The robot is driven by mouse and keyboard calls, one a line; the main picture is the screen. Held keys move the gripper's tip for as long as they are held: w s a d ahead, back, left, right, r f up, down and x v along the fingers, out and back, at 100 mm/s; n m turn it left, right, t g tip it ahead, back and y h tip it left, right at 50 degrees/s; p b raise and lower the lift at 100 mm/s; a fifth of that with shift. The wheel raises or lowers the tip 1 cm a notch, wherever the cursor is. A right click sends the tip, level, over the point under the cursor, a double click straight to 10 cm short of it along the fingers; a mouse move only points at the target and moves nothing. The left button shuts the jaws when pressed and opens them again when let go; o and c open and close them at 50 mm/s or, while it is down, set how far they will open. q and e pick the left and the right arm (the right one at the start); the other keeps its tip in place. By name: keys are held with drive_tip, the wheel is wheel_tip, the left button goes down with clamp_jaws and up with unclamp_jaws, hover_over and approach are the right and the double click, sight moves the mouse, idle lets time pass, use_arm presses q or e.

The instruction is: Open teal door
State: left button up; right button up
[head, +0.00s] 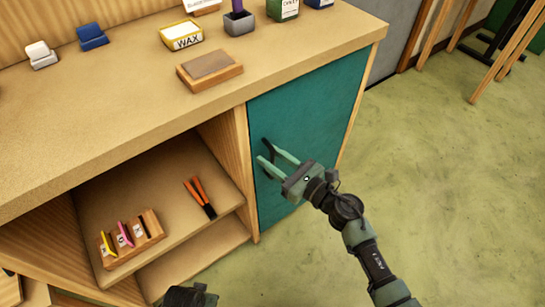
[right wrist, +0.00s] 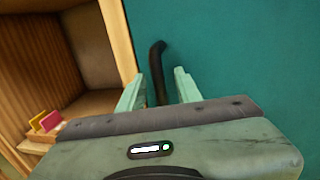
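The teal door (head: 310,105) is on the right part of the wooden cabinet and looks shut, flush with the frame. Its dark curved handle (head: 267,149) is near the door's left edge; it also shows in the right wrist view (right wrist: 157,72). My right gripper (head: 269,156) is open at the handle. In the right wrist view its two pale green fingers (right wrist: 157,88) stand on either side of the handle, with gaps visible. The handle's lower part is hidden behind the gripper body. My left gripper's fingers do not show; only a dark part of mine is at the bottom edge.
Left of the door is an open shelf (head: 170,184) with a wooden rack (head: 132,240) and orange-handled tools (head: 199,196). The worktop (head: 110,115) holds a wax tin (head: 182,36) and a wooden block (head: 209,70). The green floor right of the door is clear; easel legs stand farther back.

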clamp_jaws()
idle(1.3)
